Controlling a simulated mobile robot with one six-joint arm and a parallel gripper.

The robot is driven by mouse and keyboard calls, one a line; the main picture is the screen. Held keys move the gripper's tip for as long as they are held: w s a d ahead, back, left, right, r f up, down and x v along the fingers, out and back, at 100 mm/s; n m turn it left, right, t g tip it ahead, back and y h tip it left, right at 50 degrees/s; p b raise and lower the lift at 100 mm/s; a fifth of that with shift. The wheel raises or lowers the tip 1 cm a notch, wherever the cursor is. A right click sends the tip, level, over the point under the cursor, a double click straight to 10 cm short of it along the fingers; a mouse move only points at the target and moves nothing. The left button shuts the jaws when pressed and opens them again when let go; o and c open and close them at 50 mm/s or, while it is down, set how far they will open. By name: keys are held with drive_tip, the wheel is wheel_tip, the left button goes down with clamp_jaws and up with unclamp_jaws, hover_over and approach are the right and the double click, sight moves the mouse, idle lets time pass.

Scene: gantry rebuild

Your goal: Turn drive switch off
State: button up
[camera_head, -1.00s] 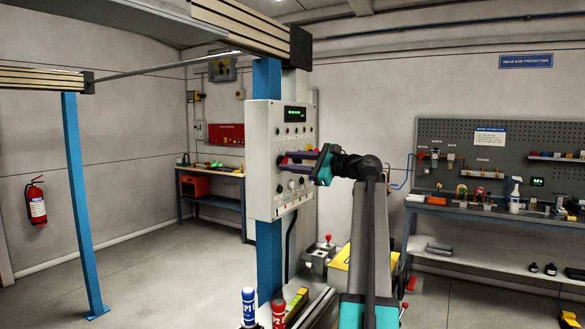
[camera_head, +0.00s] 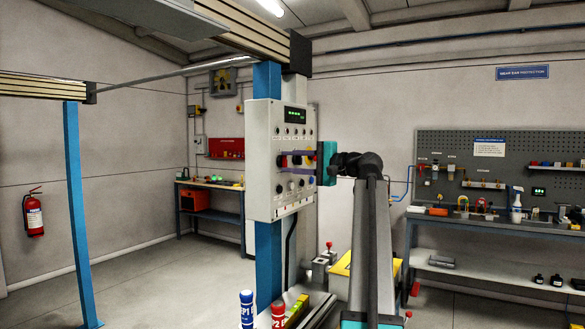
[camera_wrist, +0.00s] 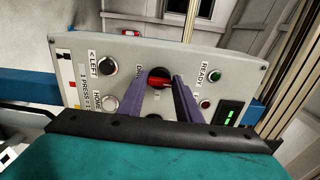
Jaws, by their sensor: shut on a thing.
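The grey control panel (camera_head: 262,190) stands upright on the blue post. In the wrist view, the drive switch (camera_wrist: 158,78) is a round black rotary with a red handle, beside lettering that starts "DR". My gripper's purple fingers (camera_wrist: 161,84) are shut on this switch, one on each side of the red handle. In the head view, my gripper (camera_head: 293,158) reaches the panel's middle from the right, its teal body upright. The fingers partly hide the switch there, and the rest of its label is hidden in the wrist view.
Close around the switch are a green ready button (camera_wrist: 214,68), a black left button (camera_wrist: 103,58) and a pale home button (camera_wrist: 110,102). A lit green display (camera_head: 295,114) is high on the panel. Blue and red bottles (camera_head: 247,308) stand below. The floor at left is clear.

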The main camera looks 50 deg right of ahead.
idle(0.3)
drive_tip(key=o, duration=1)
drive_tip(key=shift+o, duration=0.2)
drive_tip(key=shift+s, duration=0.15)
drive_tip(key=b+v, duration=0.2)
drive_tip(key=v, duration=1.1)
drive_tip(key=shift+s, duration=0.3)
drive_tip(key=shift+d, duration=0.1)
